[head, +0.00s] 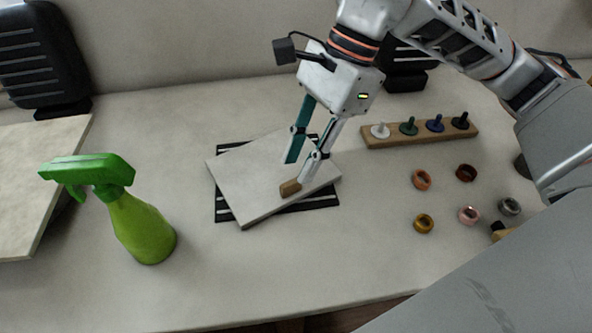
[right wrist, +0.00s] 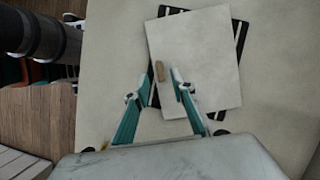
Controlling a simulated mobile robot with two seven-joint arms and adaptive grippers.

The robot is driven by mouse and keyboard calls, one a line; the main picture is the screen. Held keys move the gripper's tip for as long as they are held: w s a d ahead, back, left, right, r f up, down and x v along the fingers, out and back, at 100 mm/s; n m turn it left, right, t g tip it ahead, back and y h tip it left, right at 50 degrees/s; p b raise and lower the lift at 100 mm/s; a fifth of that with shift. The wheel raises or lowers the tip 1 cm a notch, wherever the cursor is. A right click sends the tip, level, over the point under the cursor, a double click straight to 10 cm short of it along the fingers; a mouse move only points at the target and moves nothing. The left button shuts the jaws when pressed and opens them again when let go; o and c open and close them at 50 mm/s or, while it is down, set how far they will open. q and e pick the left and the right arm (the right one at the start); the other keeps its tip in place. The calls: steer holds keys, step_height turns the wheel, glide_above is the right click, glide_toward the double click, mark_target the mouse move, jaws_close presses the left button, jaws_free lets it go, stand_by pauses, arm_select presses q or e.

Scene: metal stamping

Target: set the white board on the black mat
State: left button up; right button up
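The white board (head: 250,170) lies flat on the black mat (head: 320,203) with white stripes, turned at an angle to it. The board's left corner and front corner stick out past the mat, and it covers most of it. A small brown handle (head: 290,188) stands on the board. My right gripper (head: 297,172) is over the board by the handle, its fingers apart. In the right wrist view the handle (right wrist: 160,71) shows between and just beyond the fingertips of the open gripper (right wrist: 162,80). The board (right wrist: 205,60) shows there too. My left gripper is not in view.
A green spray bottle (head: 145,228) stands left of the board. A wooden rack (head: 420,135) with colored pegs is at the right, with several loose rings such as an orange one (head: 421,180) in front. A pale slab (head: 40,180) is at the far left.

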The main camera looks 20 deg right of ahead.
steer(key=v, duration=0.8)
steer(key=shift+p, duration=0.4)
steer(key=shift+s, duration=0.1)
